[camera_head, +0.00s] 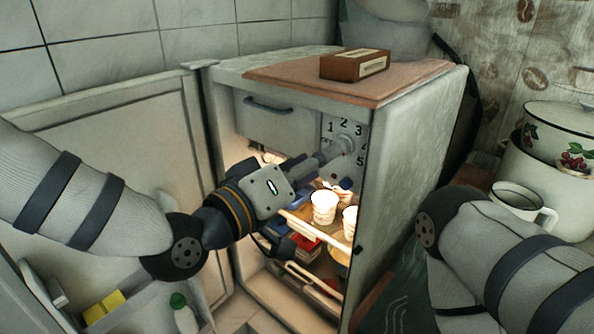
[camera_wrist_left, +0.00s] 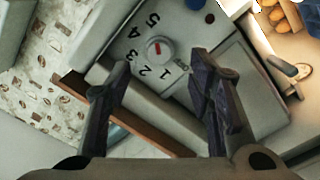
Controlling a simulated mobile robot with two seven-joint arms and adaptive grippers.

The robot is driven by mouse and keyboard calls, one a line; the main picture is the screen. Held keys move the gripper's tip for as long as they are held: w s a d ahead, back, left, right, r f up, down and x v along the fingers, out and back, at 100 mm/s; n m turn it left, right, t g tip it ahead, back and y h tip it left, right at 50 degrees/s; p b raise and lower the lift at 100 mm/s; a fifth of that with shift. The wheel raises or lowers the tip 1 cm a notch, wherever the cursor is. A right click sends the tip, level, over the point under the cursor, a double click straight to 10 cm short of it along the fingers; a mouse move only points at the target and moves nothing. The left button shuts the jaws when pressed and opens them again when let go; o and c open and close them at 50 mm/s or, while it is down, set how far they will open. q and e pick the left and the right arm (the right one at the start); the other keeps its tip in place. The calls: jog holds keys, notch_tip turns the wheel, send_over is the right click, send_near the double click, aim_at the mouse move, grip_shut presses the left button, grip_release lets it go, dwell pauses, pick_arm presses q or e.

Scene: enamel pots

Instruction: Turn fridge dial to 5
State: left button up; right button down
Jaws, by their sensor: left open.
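The fridge dial (camera_head: 345,145) is a round pale knob on a panel with printed numbers, inside the open fridge (camera_head: 415,150) at its upper right. In the left wrist view the dial (camera_wrist_left: 161,50) shows a short red mark, with the numbers 1 to 5 around one side. I cannot tell surely which number the mark points to. My left gripper (camera_head: 318,162) reaches into the fridge towards the dial. In the left wrist view its two dark fingers (camera_wrist_left: 160,66) are spread, with the dial between and beyond them. My right arm shows at the right, but its gripper is out of view.
The fridge door (camera_head: 110,130) stands open at the left. White cups (camera_head: 323,207) stand on a shelf below the dial. A brown box (camera_head: 355,64) lies on the fridge top. An enamel pot (camera_head: 560,140) and a mug (camera_head: 523,205) stand at the right.

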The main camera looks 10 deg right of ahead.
pick_arm(q)
jog(key=v, duration=0.7)
